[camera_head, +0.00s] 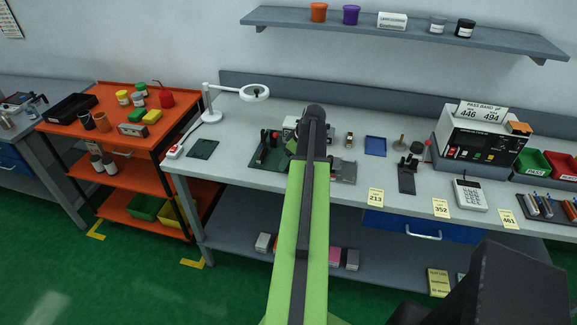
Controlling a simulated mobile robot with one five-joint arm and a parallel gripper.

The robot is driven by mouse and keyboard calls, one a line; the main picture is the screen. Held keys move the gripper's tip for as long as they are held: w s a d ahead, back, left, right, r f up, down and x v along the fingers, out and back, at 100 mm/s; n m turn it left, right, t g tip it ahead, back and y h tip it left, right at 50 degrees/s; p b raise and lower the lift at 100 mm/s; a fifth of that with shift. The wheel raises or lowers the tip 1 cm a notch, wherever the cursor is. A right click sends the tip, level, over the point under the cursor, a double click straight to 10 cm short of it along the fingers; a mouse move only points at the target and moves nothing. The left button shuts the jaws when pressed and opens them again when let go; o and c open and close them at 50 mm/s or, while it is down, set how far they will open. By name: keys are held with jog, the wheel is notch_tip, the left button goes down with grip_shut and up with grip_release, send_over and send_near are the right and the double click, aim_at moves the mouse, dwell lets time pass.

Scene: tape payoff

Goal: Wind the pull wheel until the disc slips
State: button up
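My green and black arm (300,230) reaches from the bottom centre up over the bench. My gripper is hidden behind the arm, so its fingers do not show. Partly behind the arm, a fixture stands on a dark green base plate (268,158), with a black upright (268,138) carrying a red part at its left. A grey block (343,171) shows just right of the arm. I cannot tell which part is the pull wheel; the disc and tape are not distinguishable.
The grey bench (230,165) also holds a magnifier lamp (255,91), a blue tray (375,146), a meter box (480,137), a calculator (470,195) and bins (533,162). An orange cart (125,143) stands left. A wall shelf (405,33) runs above.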

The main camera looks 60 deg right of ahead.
jog(key=c, duration=1.3)
jog(key=shift+a, duration=0.35)
jog(key=shift+c, duration=0.3)
jog(key=shift+d, duration=0.2)
jog(key=shift+c, duration=0.2)
jog(key=m+h, duration=0.1)
jog(key=m, duration=0.2)
jog(key=m+h, duration=0.1)
jog(key=m, duration=0.2)
jog(key=shift+a+g, duration=0.1)
jog(key=shift+g, duration=0.3)
jog(key=m+g+h, duration=0.1)
jog(key=m, duration=0.2)
jog(key=m+h, duration=0.1)
jog(key=m, duration=0.2)
jog(key=shift+w+r+g, duration=0.1)
jog(key=shift+g, duration=0.3)
